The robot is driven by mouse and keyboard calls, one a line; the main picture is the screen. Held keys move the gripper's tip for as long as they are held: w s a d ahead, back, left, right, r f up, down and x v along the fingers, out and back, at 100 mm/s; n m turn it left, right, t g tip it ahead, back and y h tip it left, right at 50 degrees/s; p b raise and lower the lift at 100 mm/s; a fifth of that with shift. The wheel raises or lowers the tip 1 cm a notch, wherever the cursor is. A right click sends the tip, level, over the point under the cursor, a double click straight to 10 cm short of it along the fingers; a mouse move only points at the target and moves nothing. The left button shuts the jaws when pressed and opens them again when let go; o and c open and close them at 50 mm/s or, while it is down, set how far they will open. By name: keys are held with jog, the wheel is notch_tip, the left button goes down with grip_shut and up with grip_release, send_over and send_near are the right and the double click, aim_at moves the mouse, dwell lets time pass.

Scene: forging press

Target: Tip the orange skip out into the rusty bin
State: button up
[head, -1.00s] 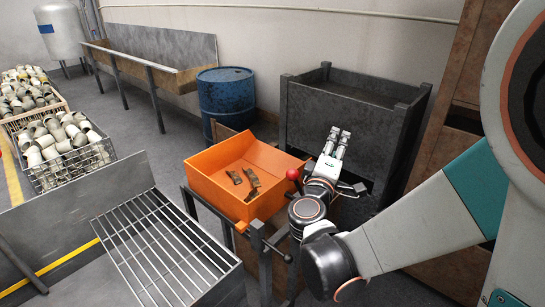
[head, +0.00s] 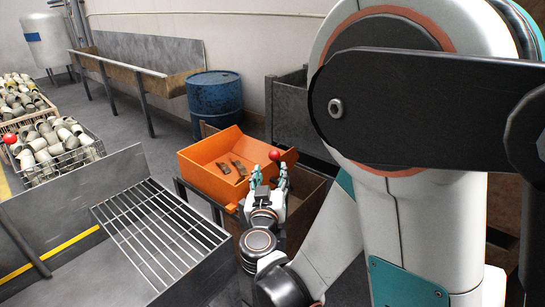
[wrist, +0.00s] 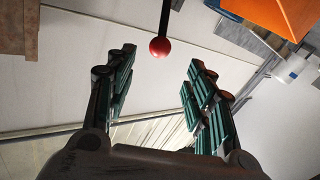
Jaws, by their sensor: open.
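The orange skip (head: 207,177) is an open box on a dark frame, with a few dark brown pieces lying in it. A red ball knob (head: 275,155) shows at its right side; in the wrist view the knob (wrist: 160,47) sits on the end of a black rod. My gripper (head: 268,178) is open and empty. The knob appears just beyond the fingertips, between the two teal-padded fingers, with no visible contact. The skip's orange corner (wrist: 283,14) shows at the wrist view's upper right. A brown box that looks like the rusty bin (head: 306,190) stands right of the skip, partly hidden.
A slatted metal grate (head: 160,235) lies at the front left. A blue drum (head: 215,97) stands behind the skip, and a dark grey metal crate (head: 290,110) at the back right is mostly hidden by my arm. Wire baskets of cylindrical parts stand at far left.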

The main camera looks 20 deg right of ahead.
aim_at(274, 158)
jog(key=b+x, duration=0.2)
jog(key=x, duration=0.9)
grip_shut()
